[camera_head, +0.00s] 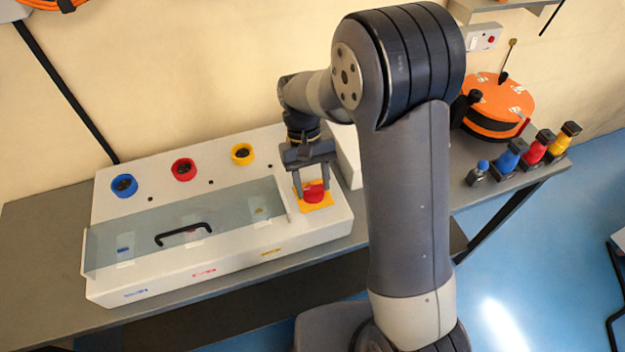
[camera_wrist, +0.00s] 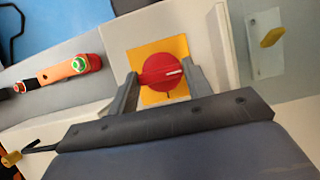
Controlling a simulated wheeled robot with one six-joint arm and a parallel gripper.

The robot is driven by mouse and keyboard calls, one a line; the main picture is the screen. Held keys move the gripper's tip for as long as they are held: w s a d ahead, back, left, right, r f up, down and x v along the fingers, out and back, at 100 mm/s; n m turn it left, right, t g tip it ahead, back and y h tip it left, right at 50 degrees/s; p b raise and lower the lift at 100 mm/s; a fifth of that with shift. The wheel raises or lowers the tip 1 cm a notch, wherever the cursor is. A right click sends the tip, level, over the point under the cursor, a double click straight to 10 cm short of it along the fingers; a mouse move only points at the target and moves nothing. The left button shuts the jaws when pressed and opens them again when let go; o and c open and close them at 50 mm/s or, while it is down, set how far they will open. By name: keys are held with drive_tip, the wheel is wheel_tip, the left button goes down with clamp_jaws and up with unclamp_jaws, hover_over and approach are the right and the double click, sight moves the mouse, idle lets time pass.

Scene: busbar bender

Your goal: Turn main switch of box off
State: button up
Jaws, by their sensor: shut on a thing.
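The white box (camera_head: 225,245) stands on the grey bench. Its main switch, a round red knob (camera_head: 314,191) on a yellow square plate (camera_head: 318,207), is at the box's right end. My gripper (camera_head: 311,190) points down at the knob, one finger on either side. In the wrist view the red knob (camera_wrist: 165,78) lies between the two fingertips of my gripper (camera_wrist: 165,80), which are shut on its raised grip. A white mark shows on the grip, tilted slightly from the picture's horizontal. The yellow plate (camera_wrist: 150,53) is partly hidden by the fingers.
A clear cover with a black handle (camera_head: 183,234) lies over the box front. Blue (camera_head: 124,185), red (camera_head: 183,169) and yellow (camera_head: 242,154) round sockets line its back. An orange reel (camera_head: 497,104) and several coloured connectors (camera_head: 533,149) stand on the bench at right.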

idle(0.5)
drive_tip(key=o, duration=1)
drive_tip(key=shift+r, duration=0.1)
drive_tip(key=b+v, duration=0.1)
drive_tip(key=v, duration=0.9)
drive_tip(key=shift+r, duration=0.3)
drive_tip(key=shift+w+a, duration=0.1)
drive_tip(key=p+x, duration=0.1)
drive_tip(key=x, duration=1)
drive_tip(key=shift+w, duration=0.1)
drive_tip(key=shift+r, duration=0.15)
